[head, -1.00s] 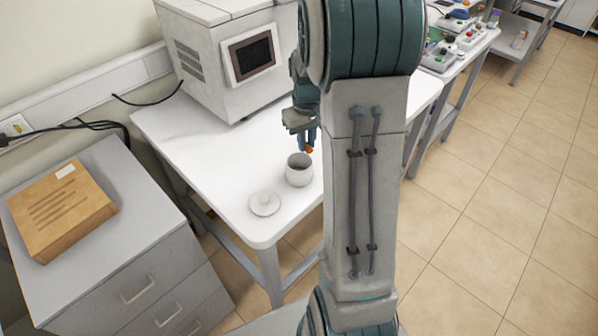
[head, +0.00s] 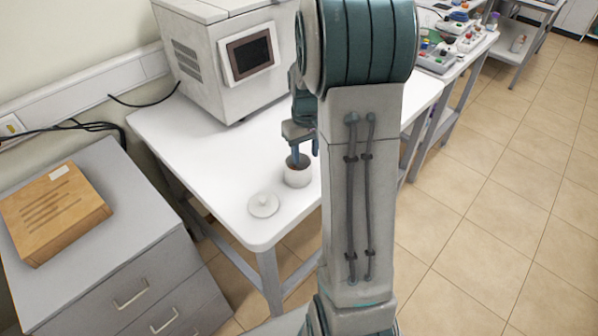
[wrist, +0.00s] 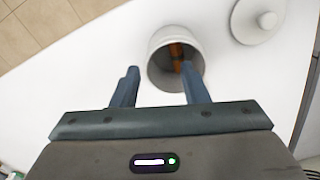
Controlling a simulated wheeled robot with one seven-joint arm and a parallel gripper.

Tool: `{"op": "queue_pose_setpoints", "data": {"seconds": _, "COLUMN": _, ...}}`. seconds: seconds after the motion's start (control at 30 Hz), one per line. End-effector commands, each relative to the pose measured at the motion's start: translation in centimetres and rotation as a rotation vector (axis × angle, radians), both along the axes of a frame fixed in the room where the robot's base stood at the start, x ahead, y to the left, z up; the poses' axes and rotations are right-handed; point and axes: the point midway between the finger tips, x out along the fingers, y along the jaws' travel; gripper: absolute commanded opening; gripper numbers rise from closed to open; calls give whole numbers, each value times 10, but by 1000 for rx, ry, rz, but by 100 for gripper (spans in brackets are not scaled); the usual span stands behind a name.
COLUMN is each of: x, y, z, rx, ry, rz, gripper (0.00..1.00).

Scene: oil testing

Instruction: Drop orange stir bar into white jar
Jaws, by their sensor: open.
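The white jar (head: 297,178) stands open and upright on the white table in the head view; it also shows in the wrist view (wrist: 155,46). In the head view my gripper (head: 302,157) is right over the jar. Whether the bar rests on the jar's bottom cannot be told.
The jar's lid (head: 264,205) lies on the table to the left of the jar. A white instrument with a screen (head: 248,54) stands at the back. A grey drawer cabinet (head: 125,255) with a brown box (head: 52,212) is at the left.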

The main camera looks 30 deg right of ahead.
Motion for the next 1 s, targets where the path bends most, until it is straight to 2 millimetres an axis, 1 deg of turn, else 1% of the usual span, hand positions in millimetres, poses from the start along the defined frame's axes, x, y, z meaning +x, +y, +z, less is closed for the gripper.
{"op": "queue_pose_setpoints", "data": {"seconds": 0.07, "x": 1, "y": 0, "z": 3, "rx": -1, "ry": -2, "rz": 0, "gripper": 41}}
{"op": "queue_pose_setpoints", "data": {"seconds": 0.17, "x": 1, "y": 0, "z": 14, "rx": -1, "ry": -4, "rz": 0, "gripper": 41}}
{"op": "queue_pose_setpoints", "data": {"seconds": 0.27, "x": 1, "y": 0, "z": 32, "rx": -2, "ry": -6, "rz": 0, "gripper": 41}}
{"op": "queue_pose_setpoints", "data": {"seconds": 0.5, "x": 1, "y": 0, "z": 88, "rx": -2, "ry": -6, "rz": 0, "gripper": 41}}
{"op": "queue_pose_setpoints", "data": {"seconds": 0.6, "x": 1, "y": 0, "z": 108, "rx": -2, "ry": -4, "rz": 0, "gripper": 41}}
{"op": "queue_pose_setpoints", "data": {"seconds": 0.7, "x": 1, "y": 0, "z": 123, "rx": -1, "ry": -3, "rz": 0, "gripper": 41}}
{"op": "queue_pose_setpoints", "data": {"seconds": 0.83, "x": 0, "y": 0, "z": 134, "rx": -1, "ry": -1, "rz": 0, "gripper": 41}}
{"op": "queue_pose_setpoints", "data": {"seconds": 1.0, "x": 0, "y": 0, "z": 138, "rx": 0, "ry": 0, "rz": 0, "gripper": 41}}
